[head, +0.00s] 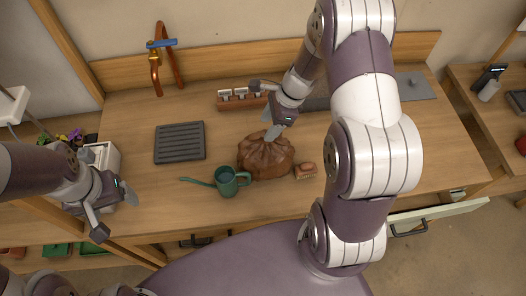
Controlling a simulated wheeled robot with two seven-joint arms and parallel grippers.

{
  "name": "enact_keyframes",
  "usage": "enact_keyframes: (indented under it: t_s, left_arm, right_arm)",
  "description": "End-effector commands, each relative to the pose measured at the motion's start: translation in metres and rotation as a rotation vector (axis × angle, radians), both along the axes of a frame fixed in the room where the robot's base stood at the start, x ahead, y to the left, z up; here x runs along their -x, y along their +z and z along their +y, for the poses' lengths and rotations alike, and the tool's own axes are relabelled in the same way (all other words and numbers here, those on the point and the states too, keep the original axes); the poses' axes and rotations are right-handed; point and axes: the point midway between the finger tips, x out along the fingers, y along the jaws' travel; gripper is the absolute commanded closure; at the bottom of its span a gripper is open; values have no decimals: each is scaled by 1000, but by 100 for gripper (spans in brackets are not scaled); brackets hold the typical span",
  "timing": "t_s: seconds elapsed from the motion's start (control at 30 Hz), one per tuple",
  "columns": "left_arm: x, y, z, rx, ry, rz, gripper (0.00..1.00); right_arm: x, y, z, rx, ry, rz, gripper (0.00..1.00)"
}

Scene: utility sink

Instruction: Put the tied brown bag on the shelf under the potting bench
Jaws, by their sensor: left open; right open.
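The tied brown bag (265,158) sits on the wooden bench top (130,130), near the middle, with its gathered neck upward. My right gripper (265,110) is open just above and behind the bag. One of its fingers is close to the bag's neck, and I cannot tell whether it touches. My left gripper (114,213) is open and empty at the bench's front left corner, well apart from the bag. The shelf under the bench is mostly hidden by the bench top and my body.
An open drawer (435,215) juts out at front right.

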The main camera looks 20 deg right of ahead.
Motion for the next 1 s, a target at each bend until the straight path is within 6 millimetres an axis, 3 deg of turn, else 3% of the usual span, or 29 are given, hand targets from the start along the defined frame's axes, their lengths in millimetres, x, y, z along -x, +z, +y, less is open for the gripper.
enact_keyframes:
  t_s: [0.07, 0.2, 0.43, 0.47, 0.6, 0.63, 1.0]
  left_arm:
    - [0, 10, 0, 0, 0, -1, 21]
    - [0, 10, 0, 0, 0, -1, 21]
    - [0, 9, 0, 0, 0, 0, 21]
    - [0, 9, 0, 0, 0, 0, 21]
    - [0, 9, 0, 0, 0, 0, 21]
    - [0, 9, 0, 0, 0, 0, 21]
    - [0, 9, 0, 0, 0, -1, 21]
  right_arm:
    - [2, -10, 10, -1, 3, 7, 43]
    - [0, -31, 17, -1, 1, 3, 43]
    - [-1, -35, 18, 1, 1, 1, 43]
    - [-1, -35, 18, 1, 1, 1, 49]
    - [-1, -35, 18, 1, 1, 1, 95]
    - [-1, -35, 18, 1, 2, 2, 100]
    - [0, -36, 18, 1, 2, 4, 100]
